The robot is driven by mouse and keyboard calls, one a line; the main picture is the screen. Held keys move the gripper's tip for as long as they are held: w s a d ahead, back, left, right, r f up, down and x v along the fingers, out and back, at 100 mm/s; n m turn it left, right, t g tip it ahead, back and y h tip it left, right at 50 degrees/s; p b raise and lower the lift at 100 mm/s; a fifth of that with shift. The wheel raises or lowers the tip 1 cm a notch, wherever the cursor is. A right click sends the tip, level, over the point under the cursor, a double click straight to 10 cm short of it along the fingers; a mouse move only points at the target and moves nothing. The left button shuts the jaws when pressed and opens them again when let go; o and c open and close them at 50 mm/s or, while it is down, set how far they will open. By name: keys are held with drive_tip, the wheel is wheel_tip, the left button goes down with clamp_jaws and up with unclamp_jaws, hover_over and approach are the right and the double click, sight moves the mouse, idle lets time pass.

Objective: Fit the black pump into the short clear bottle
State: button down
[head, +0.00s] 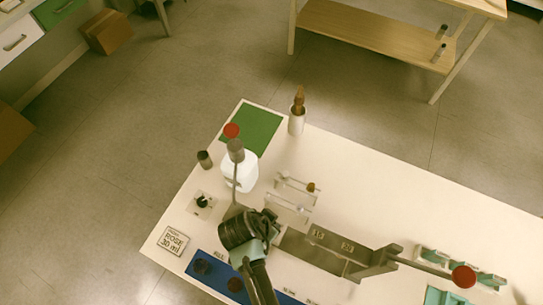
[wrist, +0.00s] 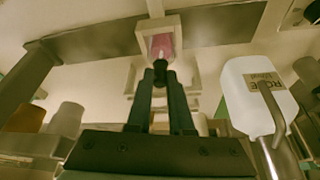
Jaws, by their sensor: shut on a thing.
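In the wrist view my gripper (wrist: 162,82) has its two dark fingers close together on a small black piece, the black pump (wrist: 161,76). A thin pale tip shows just above the pump. Beyond it, in line with the fingertips, a clear bottle with pink liquid (wrist: 161,44) shows inside a pale square frame. I cannot tell whether pump and bottle touch. In the head view my dark wrist is over the table's near left part, left of the metal bar (head: 325,255), and hides the pump and the bottle.
A white bottle (head: 240,172), labelled ROSE in the wrist view (wrist: 258,95), stands close by. A red-ended lever (head: 463,277) is at the right. The table's upper right is clear.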

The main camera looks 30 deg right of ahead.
drive_tip(key=shift+c, duration=1.7)
unclamp_jaws()
drive_tip(key=shift+r, duration=0.1)
drive_tip(key=shift+r+p, duration=3.35)
drive_tip(key=shift+r, duration=0.1)
